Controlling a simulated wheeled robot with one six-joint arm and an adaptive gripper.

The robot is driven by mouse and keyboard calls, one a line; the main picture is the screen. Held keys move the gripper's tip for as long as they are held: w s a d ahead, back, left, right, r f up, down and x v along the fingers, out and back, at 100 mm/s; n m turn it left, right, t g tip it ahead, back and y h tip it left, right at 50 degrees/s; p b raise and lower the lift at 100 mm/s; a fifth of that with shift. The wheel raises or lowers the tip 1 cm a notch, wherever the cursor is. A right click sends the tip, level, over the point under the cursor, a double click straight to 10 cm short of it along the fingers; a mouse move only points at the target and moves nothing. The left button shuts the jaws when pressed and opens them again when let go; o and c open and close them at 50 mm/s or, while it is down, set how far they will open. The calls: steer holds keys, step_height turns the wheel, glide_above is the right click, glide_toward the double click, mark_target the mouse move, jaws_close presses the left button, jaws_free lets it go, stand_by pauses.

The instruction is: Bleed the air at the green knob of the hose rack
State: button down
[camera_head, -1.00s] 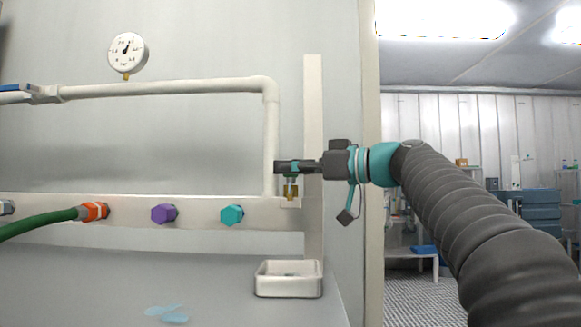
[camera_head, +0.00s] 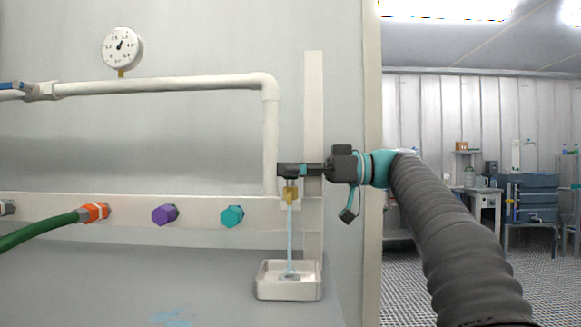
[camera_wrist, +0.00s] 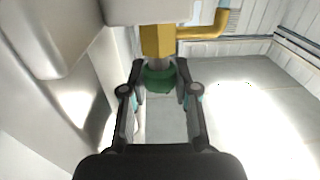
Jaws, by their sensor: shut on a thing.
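The green knob (camera_wrist: 160,77) sits on a short stem below a brass valve body (camera_wrist: 157,40) in the wrist view. My gripper (camera_wrist: 160,72) is shut on the knob, with one finger on each side. In the head view my gripper (camera_head: 290,170) is at the brass valve (camera_head: 291,194), at the right end of the hose rack (camera_head: 130,207); the knob itself is hidden there by the fingers. A thin pale blue stream (camera_head: 290,240) runs from the valve down into a white tray (camera_head: 262,286).
A round gauge (camera_head: 122,47) stands on the white pipe (camera_head: 170,87). A green hose (camera_head: 40,231) with an orange fitting (camera_head: 95,212), a purple cap (camera_head: 164,215) and a teal cap (camera_head: 232,216) line the rack. A blue puddle (camera_head: 170,317) lies on the bench.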

steer(key=c, duration=0.8)
jaws_free()
steer(key=shift+c, duration=0.2)
steer(key=shift+f+t+b, duration=0.1)
steer(key=shift+t+b, duration=0.2)
steer(key=shift+b, duration=0.05)
